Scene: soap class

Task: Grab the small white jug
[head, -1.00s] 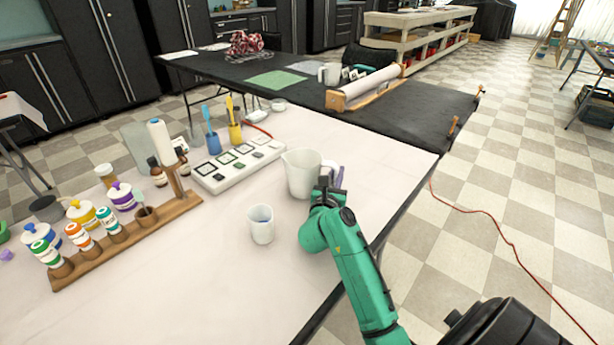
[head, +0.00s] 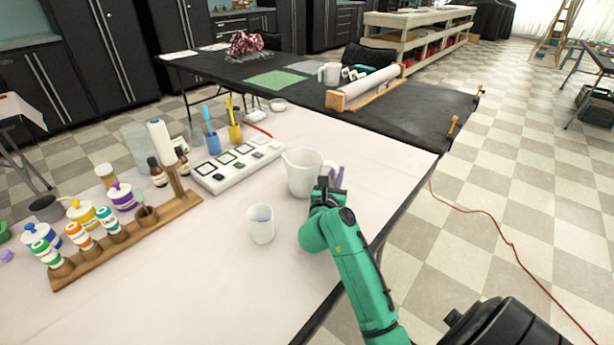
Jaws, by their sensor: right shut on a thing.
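The small white jug (head: 301,172) stands upright on the pale table (head: 200,285), near its right edge. Its spout points left and its handle is on the right. My right gripper (head: 328,184) is at the jug's handle side and is shut on the jug, seemingly by the handle; its arm hides the fingertips and part of the handle. My left gripper is not in view.
A smaller white cup (head: 261,226) stands just left of my right arm. A white palette tray (head: 238,165) and a wooden rack (head: 130,240) of paint bottles are further left.

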